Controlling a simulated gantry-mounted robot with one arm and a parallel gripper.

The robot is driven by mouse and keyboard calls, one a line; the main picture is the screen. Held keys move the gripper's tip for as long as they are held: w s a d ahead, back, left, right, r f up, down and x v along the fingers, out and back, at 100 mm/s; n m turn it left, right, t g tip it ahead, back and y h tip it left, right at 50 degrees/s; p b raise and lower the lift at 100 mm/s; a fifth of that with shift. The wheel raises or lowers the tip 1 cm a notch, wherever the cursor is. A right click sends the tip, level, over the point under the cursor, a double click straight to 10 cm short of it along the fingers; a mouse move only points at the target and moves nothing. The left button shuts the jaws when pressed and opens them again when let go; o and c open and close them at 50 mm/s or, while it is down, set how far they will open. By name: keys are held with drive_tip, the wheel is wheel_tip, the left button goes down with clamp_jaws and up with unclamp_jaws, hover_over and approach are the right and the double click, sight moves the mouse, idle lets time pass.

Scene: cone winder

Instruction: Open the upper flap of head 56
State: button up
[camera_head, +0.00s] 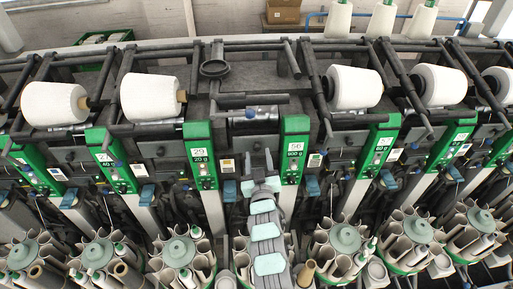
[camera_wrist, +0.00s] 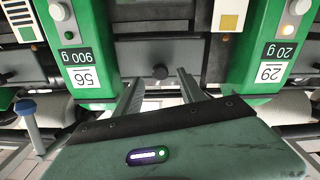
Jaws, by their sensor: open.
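The green panel of head 56 (camera_head: 295,150) stands just right of my gripper (camera_head: 259,162) in the head view. In the wrist view the picture is upside down, and the panel of head 56 (camera_wrist: 82,50) is at upper left. A dark flap-like cover (camera_wrist: 145,52) with a round black knob (camera_wrist: 160,72) lies between this panel and the one marked 29. My gripper (camera_wrist: 160,88) is open, its two fingers pointing at the cover on either side below the knob. Nothing is between the fingers. Contact with the cover cannot be told.
The green panel of head 29 (camera_head: 199,155) stands left of my gripper. White yarn cones (camera_head: 150,97) sit on neighbouring heads; the place above the cover has no cone. Round bobbin magazines (camera_head: 180,252) line the front below. Dark bars and arms run along the top.

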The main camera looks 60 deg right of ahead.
sight(257, 149)
drive_tip(key=shift+x, duration=1.75)
clamp_jaws()
